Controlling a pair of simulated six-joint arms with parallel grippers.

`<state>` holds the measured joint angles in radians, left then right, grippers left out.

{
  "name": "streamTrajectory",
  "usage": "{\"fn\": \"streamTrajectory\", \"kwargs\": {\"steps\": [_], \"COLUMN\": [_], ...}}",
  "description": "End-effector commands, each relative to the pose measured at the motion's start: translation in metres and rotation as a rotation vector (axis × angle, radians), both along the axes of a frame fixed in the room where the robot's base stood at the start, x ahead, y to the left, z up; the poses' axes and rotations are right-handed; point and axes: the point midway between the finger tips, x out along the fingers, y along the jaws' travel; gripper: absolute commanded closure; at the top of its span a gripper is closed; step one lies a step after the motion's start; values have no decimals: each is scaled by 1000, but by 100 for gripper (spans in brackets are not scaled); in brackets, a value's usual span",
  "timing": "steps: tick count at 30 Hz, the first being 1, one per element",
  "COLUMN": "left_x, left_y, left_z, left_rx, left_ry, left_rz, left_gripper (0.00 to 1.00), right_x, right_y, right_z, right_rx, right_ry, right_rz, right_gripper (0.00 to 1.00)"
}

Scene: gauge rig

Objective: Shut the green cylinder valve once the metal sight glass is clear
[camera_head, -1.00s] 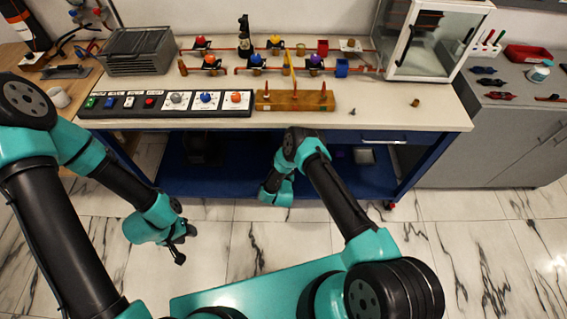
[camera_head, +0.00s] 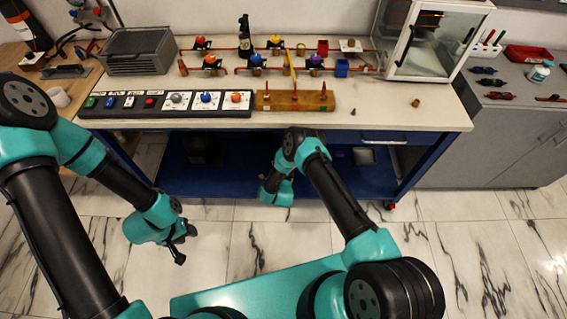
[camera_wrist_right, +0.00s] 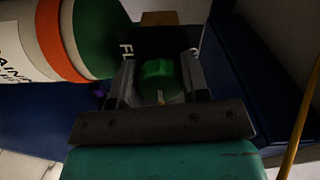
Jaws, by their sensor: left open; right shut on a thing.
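In the right wrist view my right gripper (camera_wrist_right: 160,85) is shut on a round green knob, the green cylinder valve (camera_wrist_right: 160,78), with one finger on each side. A white cylinder (camera_wrist_right: 25,42) with an orange band and a green end lies across the upper left of that view. In the head view the right gripper is hidden beyond its forearm, by the bench's lower shelf. My left gripper (camera_head: 178,248) is open and empty above the floor. Small fittings stand along red pipes on the bench; I cannot tell for sure which is the metal sight glass.
The bench (camera_head: 370,115) carries a grey crate (camera_head: 138,52), a switch panel (camera_head: 165,103), a wooden block with red pegs (camera_head: 280,102) and a glass-fronted cabinet (camera_head: 428,40). The bench's front right is mostly clear. A yellow rod (camera_wrist_right: 300,125) runs beside the right gripper.

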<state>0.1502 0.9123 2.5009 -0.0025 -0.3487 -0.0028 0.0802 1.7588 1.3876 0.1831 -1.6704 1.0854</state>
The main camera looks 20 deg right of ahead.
Motion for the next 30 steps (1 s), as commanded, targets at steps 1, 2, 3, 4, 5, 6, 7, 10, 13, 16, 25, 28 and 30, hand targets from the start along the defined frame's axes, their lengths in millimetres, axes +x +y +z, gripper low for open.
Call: {"fn": "streamTrajectory", "kwargs": {"steps": [1,2,3,4,5,6,7,10,13,16,25,28,30], "left_x": [0,0,0,0,0,0,0,0,0,0,0,0,0], "left_y": [0,0,0,0,0,0,0,0,0,0,0,0,0], "left_z": [0,0,0,0,0,0,0,0,0,0,0,0,0], "left_rx": [0,0,0,0,0,0,0,0,0,0,0,0,0], "left_ry": [0,0,0,0,0,0,0,0,0,0,0,0,0], "left_rz": [0,0,0,0,0,0,0,0,0,0,0,0,0], "left_gripper": [57,57,57,57,57,57,57,57,57,57,57,57,57], "right_x": [-1,-1,-1,-1,-1,-1,-1,-1,-1,-1,0,-1,-3], "right_y": [0,0,0,0,0,0,0,0,0,0,0,1,2], "right_z": [0,0,0,0,0,0,0,0,0,0,0,0,0], "right_rx": [4,6,8,8,8,8,8,8,8,7,7,7,7], "right_ry": [0,-1,-1,-1,-1,-1,-1,-1,-1,-1,-2,-2,-1], "right_rz": [1,1,1,1,1,1,1,1,1,1,0,1,3], "right_gripper": [82,82,82,82,82,82,82,82,54,45,32,32,32]}}
